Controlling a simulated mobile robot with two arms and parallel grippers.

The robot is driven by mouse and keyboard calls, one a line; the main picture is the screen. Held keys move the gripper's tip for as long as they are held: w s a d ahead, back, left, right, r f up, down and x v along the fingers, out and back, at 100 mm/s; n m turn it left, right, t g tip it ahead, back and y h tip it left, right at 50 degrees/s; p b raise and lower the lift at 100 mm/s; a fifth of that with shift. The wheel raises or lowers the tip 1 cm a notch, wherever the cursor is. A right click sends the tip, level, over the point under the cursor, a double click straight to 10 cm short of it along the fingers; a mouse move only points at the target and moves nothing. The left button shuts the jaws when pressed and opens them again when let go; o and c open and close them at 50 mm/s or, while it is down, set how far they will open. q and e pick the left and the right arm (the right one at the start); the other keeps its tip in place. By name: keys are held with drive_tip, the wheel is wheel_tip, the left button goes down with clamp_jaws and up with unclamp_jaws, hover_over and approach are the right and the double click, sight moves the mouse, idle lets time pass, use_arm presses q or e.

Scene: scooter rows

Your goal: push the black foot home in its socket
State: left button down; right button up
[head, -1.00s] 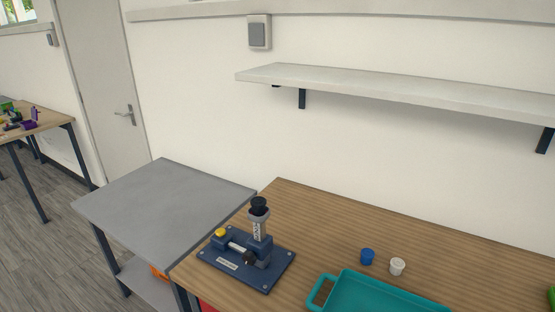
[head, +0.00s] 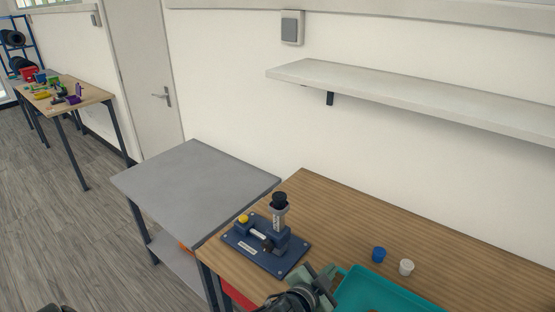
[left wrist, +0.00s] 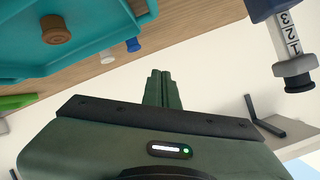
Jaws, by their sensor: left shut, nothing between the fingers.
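The black foot (head: 279,198) sits at the top end of a pale upright stem on a blue fixture (head: 266,262). A grey collar, perhaps its socket, is just below it. In the left wrist view the picture is turned over, and the black foot (left wrist: 298,82) shows at the right below the grey collar (left wrist: 295,66) and a numbered scale. How deep it sits I cannot tell. My left gripper (head: 325,274) is in front of and right of the fixture, apart from the foot. Its fingers (left wrist: 158,85) are shut and empty. My right gripper is not in view.
A teal tray (head: 345,297) lies right of the fixture, beside my left gripper. A blue cup (head: 378,254) and a white cup (head: 406,267) stand behind it. A grey table (head: 195,180) is at the left and clear. A wall shelf (head: 400,90) hangs above.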

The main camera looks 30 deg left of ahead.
use_arm(q)
drive_tip(key=w+d+r+m+t+h, duration=0.2)
drive_tip(key=w+d+r+m, duration=0.1)
drive_tip(key=r, duration=0.3)
drive_tip(key=w+d+r+m+t+h, duration=0.2)
drive_tip(key=w+r+m, duration=0.15)
drive_tip(key=r, duration=0.25)
drive_tip(key=d+r+m+g+h, duration=0.2)
drive_tip(key=d+r+m+h, duration=0.7)
drive_tip(key=r+m+h, duration=0.15)
drive_tip(key=m+g+y, duration=1.1)
drive_tip(key=m+y, duration=0.2)
drive_tip(key=y, duration=0.2)
approach(281, 193)
drive_tip(key=shift+b+x, duration=1.25)
drive_tip(key=shift+x, duration=0.75)
